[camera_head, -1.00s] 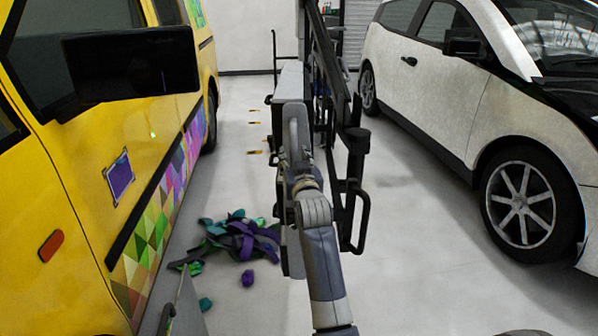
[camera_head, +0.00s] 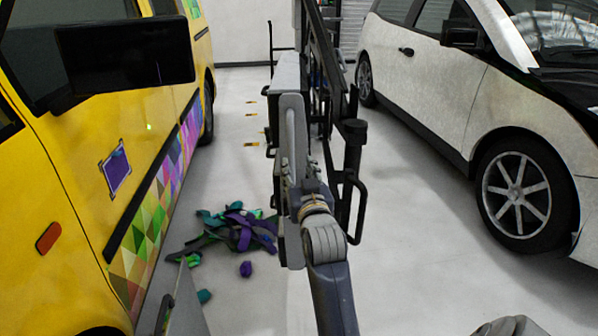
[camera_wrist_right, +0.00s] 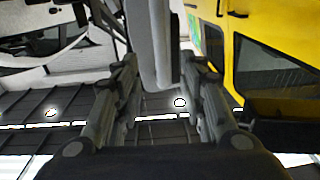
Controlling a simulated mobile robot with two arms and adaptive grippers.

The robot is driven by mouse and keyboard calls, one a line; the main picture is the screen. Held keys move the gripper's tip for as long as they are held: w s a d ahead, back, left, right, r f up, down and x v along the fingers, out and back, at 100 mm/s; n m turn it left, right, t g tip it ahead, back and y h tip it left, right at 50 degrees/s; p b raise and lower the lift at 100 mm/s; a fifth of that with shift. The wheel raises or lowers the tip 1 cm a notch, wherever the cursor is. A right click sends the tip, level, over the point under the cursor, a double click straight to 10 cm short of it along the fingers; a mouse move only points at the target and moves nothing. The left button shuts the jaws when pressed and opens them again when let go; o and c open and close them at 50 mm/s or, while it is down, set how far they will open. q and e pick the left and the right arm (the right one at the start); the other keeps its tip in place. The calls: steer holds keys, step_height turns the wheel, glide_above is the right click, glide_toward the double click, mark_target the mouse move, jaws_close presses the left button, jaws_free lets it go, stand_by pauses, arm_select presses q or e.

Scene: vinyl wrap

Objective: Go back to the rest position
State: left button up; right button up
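My right gripper (camera_head: 303,172) is in the middle of the head view, on an arm that rises from the bottom. It points away from me, close to a grey elongated panel (camera_head: 291,118) on a dark-framed cart. In the right wrist view its two fingers (camera_wrist_right: 158,75) are spread apart. The grey panel (camera_wrist_right: 150,40) shows beyond and partly between them. I see no grip on it; whether a finger touches it I cannot tell. My left gripper is not in view.
A yellow van (camera_head: 60,190) with coloured triangles and a purple patch (camera_head: 117,169) stands on the left. A white car (camera_head: 430,85) stands on the right. Purple and green scraps (camera_head: 238,230) lie on the floor left of the cart. Floor (camera_head: 420,240) right of the cart is clear.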

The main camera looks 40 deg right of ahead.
stand_by(0.8)
